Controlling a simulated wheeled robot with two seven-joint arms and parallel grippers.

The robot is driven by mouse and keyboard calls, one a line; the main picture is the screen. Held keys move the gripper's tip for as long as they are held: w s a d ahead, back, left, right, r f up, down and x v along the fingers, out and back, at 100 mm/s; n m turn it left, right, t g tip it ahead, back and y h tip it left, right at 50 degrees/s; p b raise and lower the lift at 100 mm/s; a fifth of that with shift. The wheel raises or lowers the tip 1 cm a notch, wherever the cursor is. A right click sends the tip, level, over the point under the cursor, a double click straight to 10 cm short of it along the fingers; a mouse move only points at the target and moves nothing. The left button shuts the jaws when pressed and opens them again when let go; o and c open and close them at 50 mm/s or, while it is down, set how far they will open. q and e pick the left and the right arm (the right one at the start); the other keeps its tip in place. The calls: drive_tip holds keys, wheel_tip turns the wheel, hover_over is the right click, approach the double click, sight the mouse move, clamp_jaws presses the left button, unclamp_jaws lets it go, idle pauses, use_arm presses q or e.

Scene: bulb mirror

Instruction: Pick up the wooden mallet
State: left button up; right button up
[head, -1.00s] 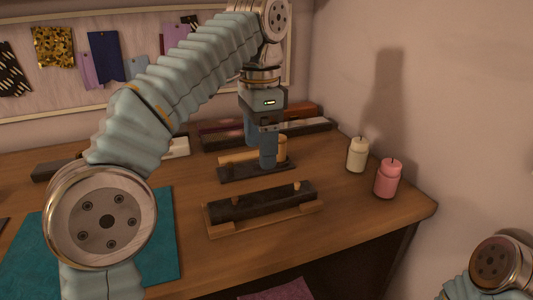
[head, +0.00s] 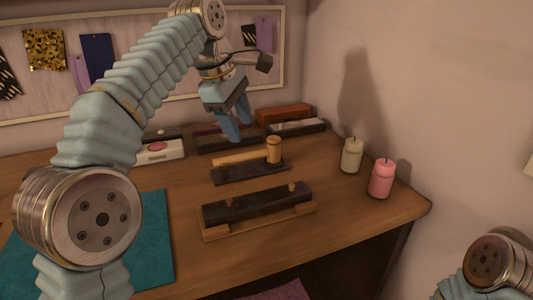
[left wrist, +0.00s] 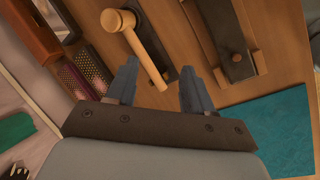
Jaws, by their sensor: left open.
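The wooden mallet (head: 274,150) has a pale cylindrical head at the right and a light handle pointing left. It lies on a dark flat block (head: 262,173) in the head view. The mallet also shows in the left wrist view (left wrist: 148,59), with its head toward the top and its handle running down toward the jaws. My left gripper (head: 239,126) is open and empty, above and behind the handle in the head view. Its two blue-grey fingers (left wrist: 160,75) are apart in the wrist view. My right gripper is out of view.
A long dark block on a wooden stand (head: 258,222) is in front of the mallet. Cream (head: 351,156) and pink (head: 381,179) candles stand at the right. Several boxes (head: 228,140) line the back. A teal mat (head: 155,240) lies at the left.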

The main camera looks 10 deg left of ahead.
use_arm(q)
drive_tip(key=w+a+n+t, duration=0.1)
drive_tip(key=a+n, duration=0.1)
drive_tip(key=n, duration=0.3)
drive_tip(key=n+b, duration=0.2)
drive_tip(key=n, duration=0.1)
hover_over(251, 153)
drive_tip(key=s+a, duration=0.1)
drive_tip(key=s, duration=0.2)
wheel_tip(251, 153, down, 6)
drive_tip(key=shift+w+b+x, duration=0.2)
drive_tip(key=shift+b+x, duration=0.1)
drive_tip(key=shift+x, duration=1.25)
drive_tip(key=shift+w+b+x, duration=0.25)
drive_tip(key=shift+x, duration=1.35)
drive_tip(key=shift+a+r, duration=0.15)
drive_tip(key=shift+f, duration=0.25)
drive_tip(key=shift+c, duration=0.2)
clamp_jaws()
